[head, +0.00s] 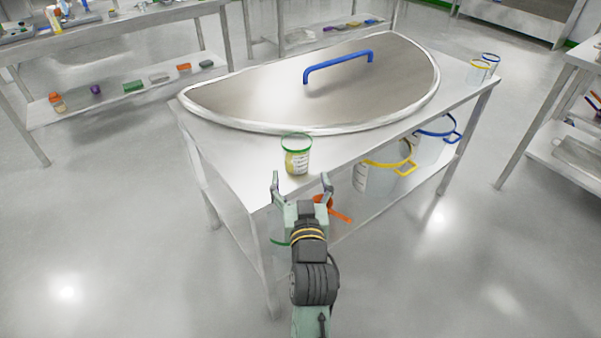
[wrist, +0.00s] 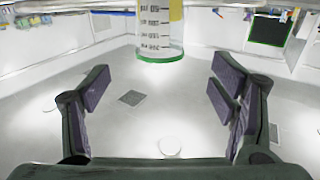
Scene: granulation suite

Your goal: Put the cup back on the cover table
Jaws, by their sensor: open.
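The cup (head: 297,162) is clear with a green rim, measuring marks and a yellow label. In the head view it stands upright near the front left corner of the steel table (head: 228,150) that bears the large cover. My gripper (head: 301,184) is open and empty, just in front of the cup at the table's near edge. In the wrist view the cup (wrist: 160,28) shows at the top centre, beyond and between the spread fingers (wrist: 162,75), its green rim lowest in the picture. The cup and fingers look apart.
A half-round steel cover (head: 250,98) with a blue handle (head: 338,65) fills most of the tabletop. Two more cups (head: 479,72) stand at the far right corner. Large containers (head: 375,175) and an orange item (head: 338,212) sit on the lower shelf.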

